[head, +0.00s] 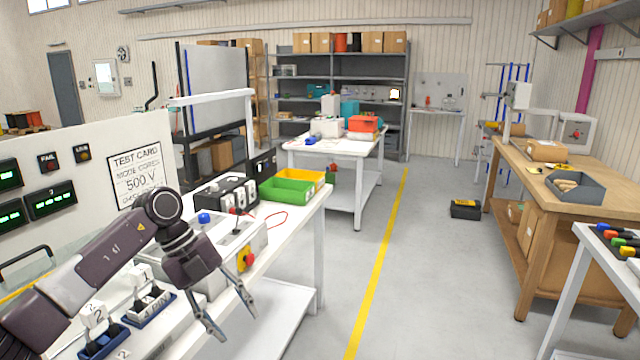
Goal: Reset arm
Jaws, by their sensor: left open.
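My left arm comes in from the lower left, in front of a white test bench (312,203). My left gripper (231,322) points down at the bench's front edge, with its two fingers spread apart and nothing between them. A white control box with a red and yellow stop button (245,258) is just behind the gripper. My right gripper does not show.
Green (288,190) and yellow trays and a black device (228,195) sit on the bench. Blue-based connectors (150,303) stand at its near left. A wooden workbench (520,170) is at right. The floor along the yellow line (380,262) is clear.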

